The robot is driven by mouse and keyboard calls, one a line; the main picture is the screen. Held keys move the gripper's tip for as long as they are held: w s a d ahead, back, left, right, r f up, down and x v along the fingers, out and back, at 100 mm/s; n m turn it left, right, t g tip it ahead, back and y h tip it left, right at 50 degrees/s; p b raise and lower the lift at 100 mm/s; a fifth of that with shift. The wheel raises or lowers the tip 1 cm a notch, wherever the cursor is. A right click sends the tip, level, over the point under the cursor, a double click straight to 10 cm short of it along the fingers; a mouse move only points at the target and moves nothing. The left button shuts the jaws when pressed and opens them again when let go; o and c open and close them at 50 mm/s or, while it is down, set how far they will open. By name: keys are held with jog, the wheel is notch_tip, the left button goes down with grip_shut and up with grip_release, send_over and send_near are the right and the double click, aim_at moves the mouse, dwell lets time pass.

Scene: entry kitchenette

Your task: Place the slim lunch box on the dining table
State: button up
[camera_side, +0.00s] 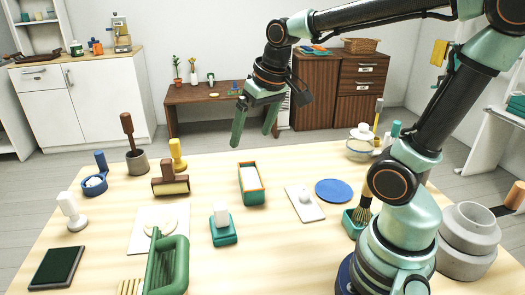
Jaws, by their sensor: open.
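A narrow green box with an orange rim (252,198) stands on the light wooden table (285,250), near its middle. It looks most like the slim lunch box, though I cannot be sure. Something pale fills its top. The wooden table looks like the dining table. My gripper (252,138) hangs above the far edge of this table with its two green fingers pointing down. It is open, nothing is between the fingers, and it is apart from the green box.
A white board (304,203) and a blue disc (333,190) lie right of the box. A teal block holder (223,229), a brown-and-yellow roller (170,178) and a green tray (168,265) stand left. Grey bowls (467,240) stand right. A brown bench (205,95) is behind.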

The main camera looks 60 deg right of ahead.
jog(key=shift+s+a+r+n+t, duration=0.1)
jog(key=shift+s+a+n+t, duration=0.15)
jog(key=shift+s+a+n, duration=0.4)
jog(key=shift+s+a+f+n+t, duration=0.1)
jog(key=shift+s+a+n+t, duration=0.2)
jog(key=shift+s, duration=0.6)
jog(key=shift+s+a+r+n+t, duration=0.1)
jog(key=shift+s+a+n+t, duration=0.2)
jog(key=shift+s+a, duration=0.45)
